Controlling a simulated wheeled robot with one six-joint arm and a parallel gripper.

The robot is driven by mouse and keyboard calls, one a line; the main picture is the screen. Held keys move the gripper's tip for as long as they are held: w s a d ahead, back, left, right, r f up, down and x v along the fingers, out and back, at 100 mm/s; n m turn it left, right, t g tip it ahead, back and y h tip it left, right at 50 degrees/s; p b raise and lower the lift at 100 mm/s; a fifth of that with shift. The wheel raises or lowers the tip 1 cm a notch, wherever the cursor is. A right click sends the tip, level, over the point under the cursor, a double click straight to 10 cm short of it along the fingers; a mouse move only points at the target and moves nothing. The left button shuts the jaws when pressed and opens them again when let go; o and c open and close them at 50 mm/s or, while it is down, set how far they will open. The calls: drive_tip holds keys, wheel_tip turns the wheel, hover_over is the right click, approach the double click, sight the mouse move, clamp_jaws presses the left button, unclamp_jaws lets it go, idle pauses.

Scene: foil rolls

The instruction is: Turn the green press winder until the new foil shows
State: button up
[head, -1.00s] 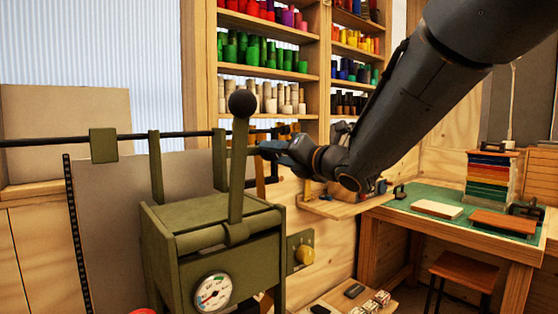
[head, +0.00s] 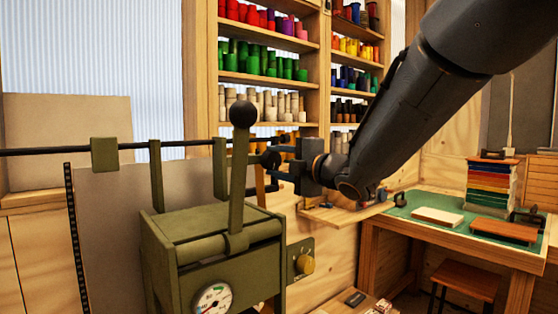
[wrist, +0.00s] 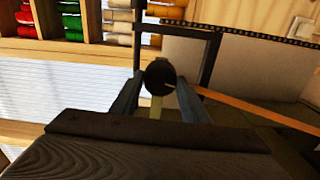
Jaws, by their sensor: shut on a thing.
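The green press (head: 215,235) stands left of centre in the head view. It has an upright lever with a black ball and a white dial. A dark bar (head: 60,151) runs behind the lever. My gripper (head: 272,166) is at the bar's right end, just right of the lever. A dark round winder knob (wrist: 160,77) sits between my two fingers in the wrist view, and they are shut on it. In the head view the lever and fingers partly hide the winder. An orange-brown strip (wrist: 250,115) shows beside the knob in the wrist view.
Shelves of coloured rolls (head: 262,60) stand behind the press. A workbench (head: 450,232) with a green mat and stacked coloured sheets is at the right, with a stool (head: 465,280) before it. The lever stands close to the left of my gripper.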

drive_tip(key=shift+r+m, duration=0.25)
drive_tip(key=shift+m, duration=0.35)
drive_tip(key=o, duration=1.1)
drive_tip(key=shift+w+f, duration=0.1)
drive_tip(key=shift+f, duration=0.05)
drive_tip(key=shift+c, duration=0.2)
drive_tip(key=shift+d, duration=0.15)
drive_tip(key=b+v, duration=0.1)
drive_tip(key=v, duration=0.6)
drive_tip(key=shift+s, duration=0.35)
